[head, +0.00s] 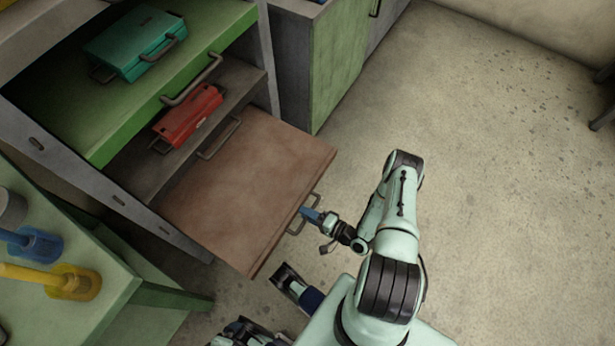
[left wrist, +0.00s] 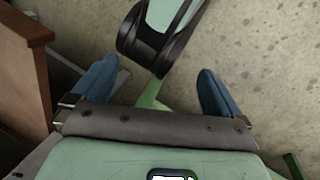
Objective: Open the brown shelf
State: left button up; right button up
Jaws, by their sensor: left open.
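The brown shelf (head: 250,180) is a flat board, pulled well out of the cabinet in the head view. A grey bar handle (head: 293,228) is on its front edge. My right gripper (head: 308,213) is at this handle, its blue fingertip overlapping the bar. Only one blue finger shows clearly, so I cannot tell whether the jaws are closed around the bar. My left gripper (left wrist: 157,85) is open and empty in the left wrist view, its two blue fingers wide apart. A brown panel edge (left wrist: 28,65), seemingly the shelf's, is left of it there.
Above are a green shelf (head: 215,60) with a teal case (head: 135,42) and a grey shelf with a red case (head: 188,115). A green table (head: 60,315) with blue and yellow items stands at lower left. The floor (head: 490,170) at right is clear.

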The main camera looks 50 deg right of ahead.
pick_arm(q)
jog(key=shift+s+d+r+g+p, duration=0.15)
jog(key=shift+s+d+r+p, duration=0.1)
jog(key=shift+s+r+p, duration=0.2)
jog(key=shift+s+d+r+g+p, duration=0.2)
jog(key=shift+s+r, duration=0.1)
jog(key=shift+s, duration=0.2)
pick_arm(e)
jog(key=v, duration=1.3)
jog(key=shift+s, duration=0.2)
